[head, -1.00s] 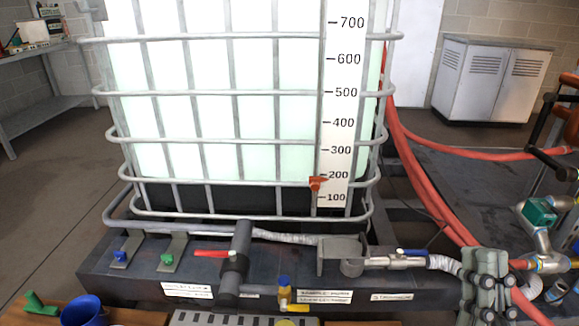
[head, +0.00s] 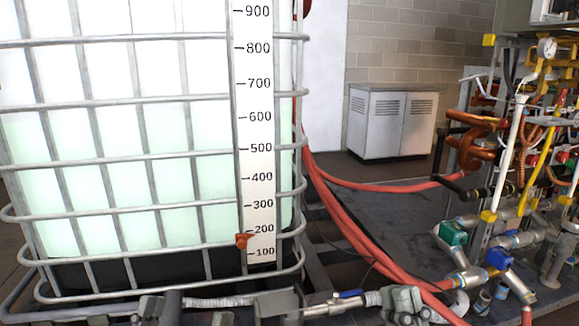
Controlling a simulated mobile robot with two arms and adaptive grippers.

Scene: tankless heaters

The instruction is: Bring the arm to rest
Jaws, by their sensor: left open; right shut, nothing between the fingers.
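My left gripper (head: 149,308) shows at the bottom edge of the head view, left of centre. Its grey-green fingers stand open, in front of the dark pipework at the foot of the caged tank; its lower part is cut off by the picture edge. My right gripper (head: 405,303) is at the bottom edge, right of centre, beside the silver valve pipe. It is shut with nothing in it. The arms behind both grippers are mostly out of view.
The white caged tank (head: 205,154) with its number scale fills the left. Red hoses (head: 345,222) run from it toward the floor. A crowded pipe rig (head: 490,195) with valves and a gauge (head: 547,47) stands at right. A white cabinet (head: 390,122) stands at the back wall.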

